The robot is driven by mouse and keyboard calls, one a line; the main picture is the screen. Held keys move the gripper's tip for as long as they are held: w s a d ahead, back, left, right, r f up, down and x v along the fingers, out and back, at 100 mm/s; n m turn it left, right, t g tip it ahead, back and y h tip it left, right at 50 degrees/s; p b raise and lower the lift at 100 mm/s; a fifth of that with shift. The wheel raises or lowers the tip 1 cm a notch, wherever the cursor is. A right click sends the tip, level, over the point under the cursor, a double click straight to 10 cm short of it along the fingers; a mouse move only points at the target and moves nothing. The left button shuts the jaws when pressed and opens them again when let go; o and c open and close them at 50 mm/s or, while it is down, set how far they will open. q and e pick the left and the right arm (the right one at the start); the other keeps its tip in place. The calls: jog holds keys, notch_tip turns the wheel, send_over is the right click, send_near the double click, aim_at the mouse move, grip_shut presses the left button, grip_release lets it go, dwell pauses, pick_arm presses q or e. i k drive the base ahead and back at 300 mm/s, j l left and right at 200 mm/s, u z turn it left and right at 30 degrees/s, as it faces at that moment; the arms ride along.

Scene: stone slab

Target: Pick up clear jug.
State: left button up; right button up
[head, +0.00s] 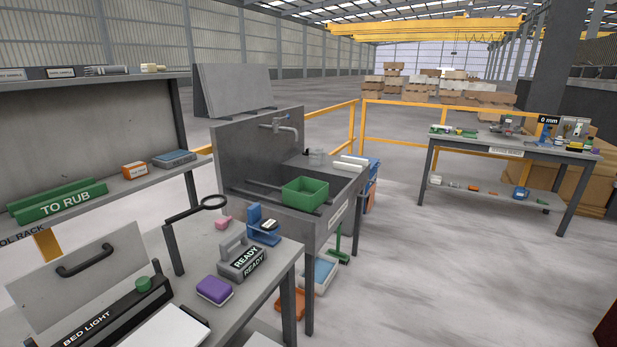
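A small clear, greyish vessel that looks like the jug (316,157) stands on the far part of the grey sink bench (352,183), right of the tap (287,129). It is small in the head view, so its handle and spout cannot be made out. Nothing of mine touches it. Neither of my grippers shows in the head view.
A green tray (305,191) sits at the sink's front, and white rolls (349,164) lie right of the jug. A nearer table (280,255) holds a READY block (241,260) and purple sponge (214,290). Open floor (420,270) lies right, before another table (520,150).

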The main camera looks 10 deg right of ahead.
aim_at(315, 154)
jog(key=i+l+z, duration=0.35)
jog(key=i, duration=0.25)
jog(key=i+l+z, duration=0.3)
jog(key=i, duration=0.35)
jog(key=i+z, duration=0.35)
jog(key=i, duration=0.25)
jog(key=i+l+u, duration=0.1)
jog(key=i+u, duration=0.3)
jog(key=i+l+u, duration=0.2)
jog(key=i+u, duration=0.2)
jog(key=i+l+u, duration=1)
jog(key=l+u, duration=0.25)
jog(key=i+l+u, duration=0.15)
jog(key=l+u, duration=0.7)
jog(key=l, duration=0.2)
jog(key=l+u, duration=0.4)
jog(key=l, duration=0.15)
